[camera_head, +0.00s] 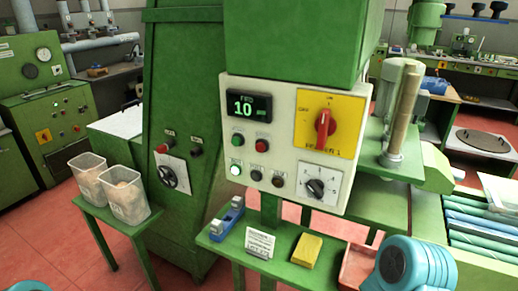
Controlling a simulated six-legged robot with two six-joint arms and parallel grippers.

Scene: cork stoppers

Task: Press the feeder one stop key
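A pale control panel (285,140) hangs below a green housing in the middle of the view. Its display (247,107) reads 10. Below the display are a green key (237,139) and a red key (262,146). The row below has a brightly lit key (236,169), a dark key (256,176) and a dark reddish key (278,181). The small key labels are too blurred to read, so I cannot tell for certain which is the stop key. Neither gripper is in view; only blue parts of my arms show at the bottom edge.
A red rotary switch (324,127) on a yellow plate and a black selector knob (316,187) are on the panel's right. A green shelf below holds a blue tape dispenser (228,217), a small sign (260,243) and a yellow block (306,250). Two tubs (124,193) stand left.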

